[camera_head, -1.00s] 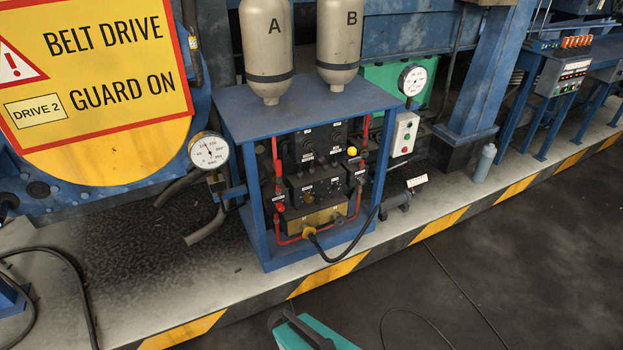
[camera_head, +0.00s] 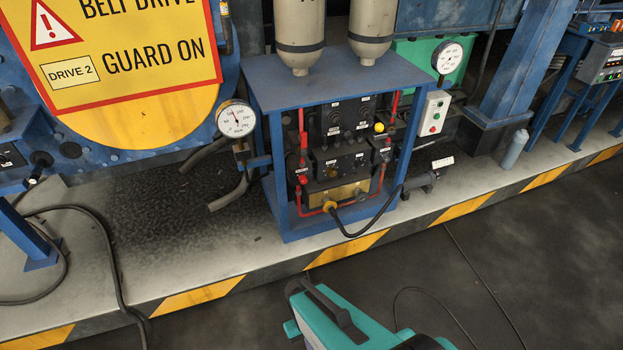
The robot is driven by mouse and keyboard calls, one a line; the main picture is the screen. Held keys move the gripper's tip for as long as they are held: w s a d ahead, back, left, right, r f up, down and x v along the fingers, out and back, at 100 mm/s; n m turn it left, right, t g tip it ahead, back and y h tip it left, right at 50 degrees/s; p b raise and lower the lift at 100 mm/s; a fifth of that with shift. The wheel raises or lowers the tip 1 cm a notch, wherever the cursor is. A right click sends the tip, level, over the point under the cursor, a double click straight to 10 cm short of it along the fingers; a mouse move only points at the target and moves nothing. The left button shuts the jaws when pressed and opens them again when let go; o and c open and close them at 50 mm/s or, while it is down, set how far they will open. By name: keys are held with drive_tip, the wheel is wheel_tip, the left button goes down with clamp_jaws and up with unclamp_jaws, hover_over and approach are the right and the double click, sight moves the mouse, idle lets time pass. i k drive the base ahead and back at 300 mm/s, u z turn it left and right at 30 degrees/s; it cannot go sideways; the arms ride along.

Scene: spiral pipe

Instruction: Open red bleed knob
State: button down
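A blue frame cabinet (camera_head: 335,82) stands on the raised walkway and holds black panels with knobs, red pipes and a brass block (camera_head: 347,193). Small red fittings (camera_head: 303,160) show on its left red pipe, with another red part (camera_head: 303,180) just below. They are too small to tell which is the bleed knob. A yellow knob (camera_head: 379,127) sits at the panel's upper right.
Hoses (camera_head: 115,265) lie at left. A dial gauge (camera_head: 236,118) stands left of the cabinet. The striped walkway edge (camera_head: 200,290) crosses the view. Dark floor (camera_head: 540,260) is clear at right.

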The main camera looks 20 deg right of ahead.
sight(302, 178)
drive_tip(key=k, duration=1.35)
drive_tip(key=u, duration=0.15)
drive_tip(key=i, duration=0.4)
drive_tip(key=u, duration=0.65)
drive_tip(key=i, duration=0.7)
drive_tip(key=u, duration=0.4)
